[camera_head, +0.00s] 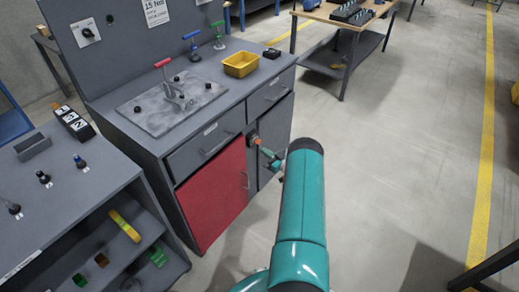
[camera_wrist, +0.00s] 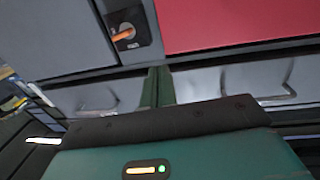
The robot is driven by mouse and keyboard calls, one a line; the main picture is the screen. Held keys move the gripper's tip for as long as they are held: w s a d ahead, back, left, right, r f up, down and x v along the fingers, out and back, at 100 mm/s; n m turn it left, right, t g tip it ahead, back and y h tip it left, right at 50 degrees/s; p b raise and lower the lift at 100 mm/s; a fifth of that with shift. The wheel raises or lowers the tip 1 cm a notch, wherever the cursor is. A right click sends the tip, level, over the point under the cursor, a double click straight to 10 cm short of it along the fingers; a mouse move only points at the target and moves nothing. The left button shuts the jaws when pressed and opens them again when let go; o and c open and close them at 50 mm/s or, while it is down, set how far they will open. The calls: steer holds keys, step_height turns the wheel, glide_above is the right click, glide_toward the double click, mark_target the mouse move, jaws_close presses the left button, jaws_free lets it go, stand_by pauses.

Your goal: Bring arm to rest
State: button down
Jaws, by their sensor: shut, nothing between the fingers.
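My gripper shows in the wrist view (camera_wrist: 158,75) as two green fingers shut together with nothing between them. It points at the cabinet front, close to the seam between the red door (camera_wrist: 235,20) and the grey door (camera_wrist: 55,40). An orange rotary handle (camera_wrist: 122,36) on a dark plate sits just left of and above the fingertips. In the head view my gripper (camera_head: 268,155) is small and partly hidden behind my teal arm, beside the orange handle (camera_head: 257,141). I cannot tell whether the fingers touch the cabinet.
A grey shelf unit (camera_head: 90,190) stands at left. A wooden-topped table (camera_head: 320,12) stands at the back. The floor (camera_head: 400,130) at right is clear.

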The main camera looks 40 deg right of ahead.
steer(key=shift+s+d, duration=0.15)
steer(key=shift+s, duration=0.75)
steer(key=shift+s+d, duration=0.15)
steer(key=shift+s, duration=0.75)
steer(key=shift+r, duration=0.1)
